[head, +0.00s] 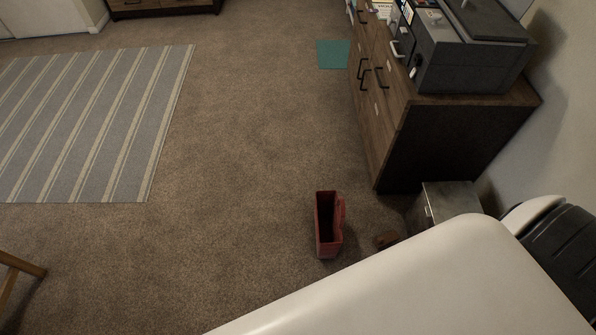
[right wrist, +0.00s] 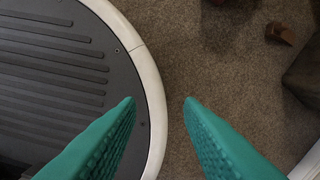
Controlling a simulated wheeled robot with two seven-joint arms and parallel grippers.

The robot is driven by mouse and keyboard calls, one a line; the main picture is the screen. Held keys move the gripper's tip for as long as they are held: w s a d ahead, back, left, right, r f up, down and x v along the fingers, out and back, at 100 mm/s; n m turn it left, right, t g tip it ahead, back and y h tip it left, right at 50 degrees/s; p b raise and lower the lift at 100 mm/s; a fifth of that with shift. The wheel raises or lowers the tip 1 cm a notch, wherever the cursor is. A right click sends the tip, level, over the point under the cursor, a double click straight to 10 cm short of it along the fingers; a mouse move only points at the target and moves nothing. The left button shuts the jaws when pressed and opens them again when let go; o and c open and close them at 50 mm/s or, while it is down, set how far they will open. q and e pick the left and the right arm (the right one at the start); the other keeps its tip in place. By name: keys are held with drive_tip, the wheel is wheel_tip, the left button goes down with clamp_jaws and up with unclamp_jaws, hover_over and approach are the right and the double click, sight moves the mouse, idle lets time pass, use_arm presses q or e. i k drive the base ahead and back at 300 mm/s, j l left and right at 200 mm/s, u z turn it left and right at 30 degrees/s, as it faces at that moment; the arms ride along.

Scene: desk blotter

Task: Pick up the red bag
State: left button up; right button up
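The red bag (head: 327,225) stands upright on the brown carpet in the head view, low and right of the middle, with its dark open top facing up. A small part of a red thing, which may be the bag, shows at the top edge of the right wrist view (right wrist: 217,2). My right gripper (right wrist: 159,100) is open, its two teal fingers apart with nothing between them, above the carpet and the rim of my base. The bag lies beyond its fingertips. My left gripper is not in view.
A small brown object (head: 386,239) lies right of the bag. A grey box (head: 447,201) stands by a wooden cabinet (head: 440,140). A teal sheet (head: 333,54) and a striped rug (head: 90,125) lie on the floor. Carpet left of the bag is clear.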

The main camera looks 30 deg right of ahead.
sight(329, 224)
drive_tip(key=i+z, duration=0.3)
drive_tip(key=i, duration=0.15)
drive_tip(key=i+j+z, duration=0.3)
drive_tip(key=i, duration=0.15)
drive_tip(key=i+j+z, duration=0.3)
drive_tip(key=i+l, duration=0.1)
